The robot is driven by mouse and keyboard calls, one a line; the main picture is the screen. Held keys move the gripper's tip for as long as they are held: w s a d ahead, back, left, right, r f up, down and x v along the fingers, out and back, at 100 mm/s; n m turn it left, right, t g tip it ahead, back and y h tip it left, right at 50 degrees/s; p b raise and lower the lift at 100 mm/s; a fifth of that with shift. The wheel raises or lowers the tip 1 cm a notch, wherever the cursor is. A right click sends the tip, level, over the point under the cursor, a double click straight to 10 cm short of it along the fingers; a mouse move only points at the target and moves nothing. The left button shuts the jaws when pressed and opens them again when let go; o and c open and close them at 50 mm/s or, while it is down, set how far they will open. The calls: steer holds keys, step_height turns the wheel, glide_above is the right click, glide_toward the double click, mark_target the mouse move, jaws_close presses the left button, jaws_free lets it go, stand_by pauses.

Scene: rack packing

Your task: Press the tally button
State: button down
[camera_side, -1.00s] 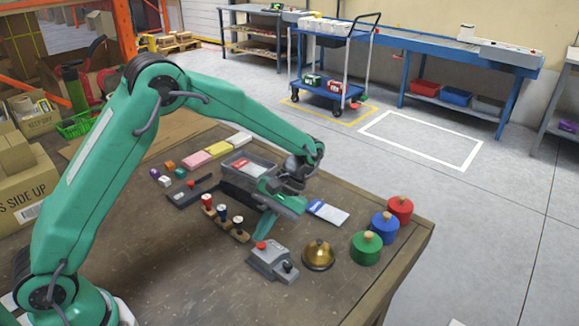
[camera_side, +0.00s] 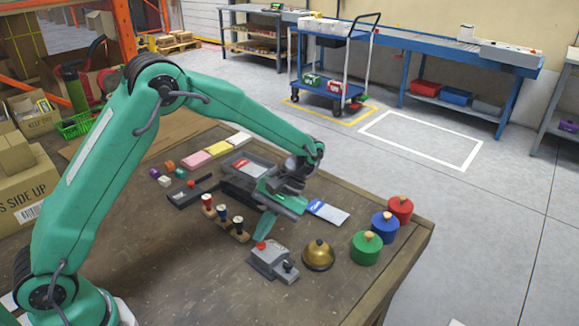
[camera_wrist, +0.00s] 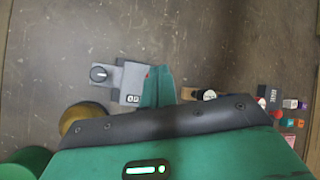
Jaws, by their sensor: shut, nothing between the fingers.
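The tally counter is a small grey box (camera_side: 270,259) on the table with a red button (camera_side: 261,245) on top at its far left and a dark knob (camera_side: 287,267) at its near right. My gripper (camera_side: 262,239) is shut and empty, pointing down, with its tips at the red button; I cannot tell whether they touch it. In the wrist view the counter (camera_wrist: 131,82) lies just left of my green fingertips (camera_wrist: 159,78), which mostly hide the button.
A brass bell (camera_side: 318,256) stands right of the counter. Green (camera_side: 366,248), blue (camera_side: 385,227) and red (camera_side: 400,209) lidded pots stand further right. A stamp rack (camera_side: 226,223) is to the left, with a grey tray (camera_side: 250,164) behind. The near table is bare.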

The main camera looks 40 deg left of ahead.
mark_target(263, 242)
steer(key=shift+a+f, duration=0.1)
steer(key=shift+f, duration=0.85)
stand_by(1.1)
steer(key=shift+r, duration=0.15)
stand_by(0.3)
steer(key=shift+r, duration=0.8)
steer(key=shift+r, duration=0.1)
steer(key=shift+r, duration=2.4)
